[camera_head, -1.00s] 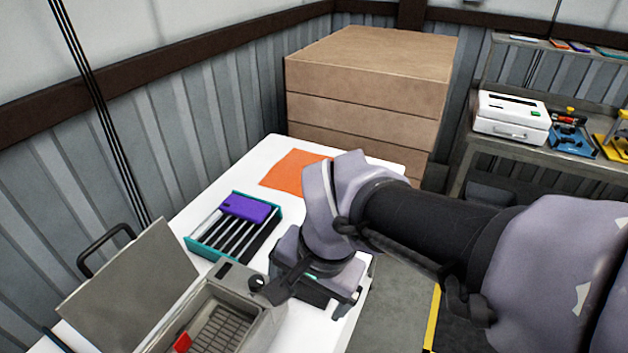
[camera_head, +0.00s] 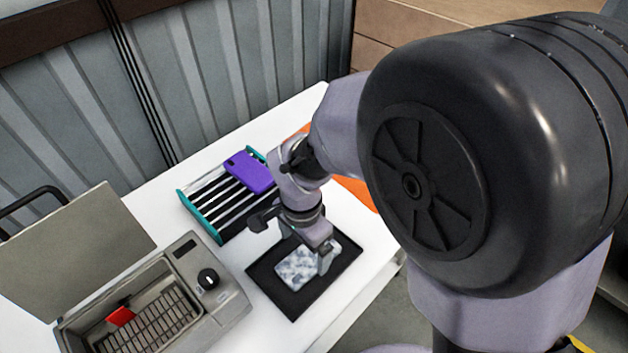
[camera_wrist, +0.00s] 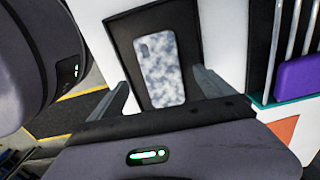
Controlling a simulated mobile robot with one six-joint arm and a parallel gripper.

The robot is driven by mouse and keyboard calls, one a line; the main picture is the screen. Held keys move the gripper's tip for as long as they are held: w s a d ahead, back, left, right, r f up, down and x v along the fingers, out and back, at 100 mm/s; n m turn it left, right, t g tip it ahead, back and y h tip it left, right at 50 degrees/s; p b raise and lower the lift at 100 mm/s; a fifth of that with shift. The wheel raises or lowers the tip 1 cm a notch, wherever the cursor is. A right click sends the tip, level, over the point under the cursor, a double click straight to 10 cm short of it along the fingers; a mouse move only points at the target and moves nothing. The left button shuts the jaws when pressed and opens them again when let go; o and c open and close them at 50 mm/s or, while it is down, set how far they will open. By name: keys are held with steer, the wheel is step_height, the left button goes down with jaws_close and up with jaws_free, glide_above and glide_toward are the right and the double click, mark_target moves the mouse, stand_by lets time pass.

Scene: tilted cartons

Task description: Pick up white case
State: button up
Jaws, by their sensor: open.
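The white case (camera_head: 297,268), a phone case with a grey marbled pattern, lies flat on a black mat (camera_head: 262,279) on the white table. It also shows in the wrist view (camera_wrist: 160,68), with a camera cutout near its upper left corner. My gripper (camera_head: 304,262) is above the case, pointing down, with its fingers apart. In the wrist view, my gripper's fingers (camera_wrist: 162,94) stand on either side of the lower part of the case, with gaps to it. Nothing is held. My gripper partly hides the case in the head view.
A teal-sided rack (camera_head: 201,217) with a purple case (camera_head: 249,172) on it stands behind the mat. An open grey machine (camera_head: 215,305) with a red item (camera_head: 120,316) inside stands at the left. An orange sheet (camera_head: 357,191) lies partly hidden behind my arm.

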mark_target(305, 260)
step_height(305, 260, down, 6)
steer(key=b, duration=0.3)
steer(key=shift+w+r, duration=0.15)
steer(key=shift+d+r, duration=0.1)
steer(key=shift+r, duration=0.05)
steer(key=shift+c, duration=0.6)
steer(key=c, duration=1.3)
